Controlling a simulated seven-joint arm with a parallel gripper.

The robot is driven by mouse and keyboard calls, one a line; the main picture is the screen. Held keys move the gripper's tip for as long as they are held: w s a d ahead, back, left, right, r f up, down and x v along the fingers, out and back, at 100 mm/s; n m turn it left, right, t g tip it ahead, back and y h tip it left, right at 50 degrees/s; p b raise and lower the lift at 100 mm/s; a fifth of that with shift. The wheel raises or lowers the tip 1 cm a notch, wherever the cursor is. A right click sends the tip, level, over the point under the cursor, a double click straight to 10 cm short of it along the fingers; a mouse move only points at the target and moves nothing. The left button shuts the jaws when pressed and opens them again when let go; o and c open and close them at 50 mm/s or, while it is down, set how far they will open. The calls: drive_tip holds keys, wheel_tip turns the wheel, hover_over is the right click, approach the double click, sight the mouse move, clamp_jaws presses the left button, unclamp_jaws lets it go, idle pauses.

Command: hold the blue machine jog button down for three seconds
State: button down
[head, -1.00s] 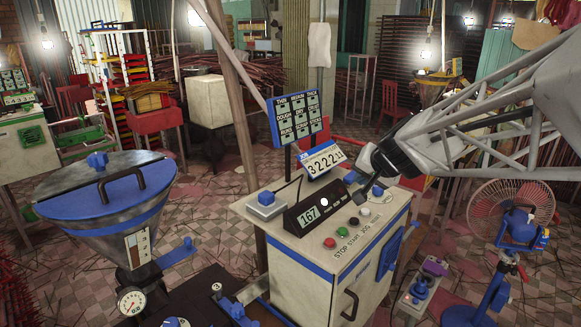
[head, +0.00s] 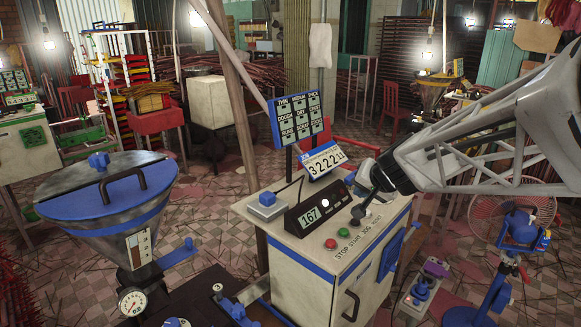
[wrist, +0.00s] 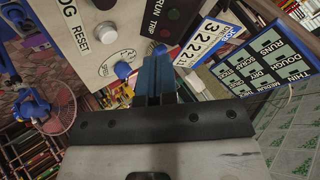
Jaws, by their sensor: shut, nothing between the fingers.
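The machine's control cabinet (head: 300,270) is off-white with blue trim. Its top bears a red button (head: 331,243), a green button (head: 344,232) and a small dark button (head: 354,222) by the lettering JOG. In the wrist view a dark button (wrist: 104,4) is cut by the top edge, beside the partly cropped JOG label. A white button (wrist: 104,32) sits by RESET.
A black display box (head: 312,212) reading 167 stands beside the buttons, close to my fingers. Behind it are a number card (head: 324,160) and a blue sign board (head: 297,118). A blue-capped box (head: 267,203) is at left. A fan (head: 518,210) stands at right.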

sight(355, 222)
drive_tip(key=shift+f, duration=2.7)
drive_tip(key=shift+f, duration=0.9)
idle(4.4)
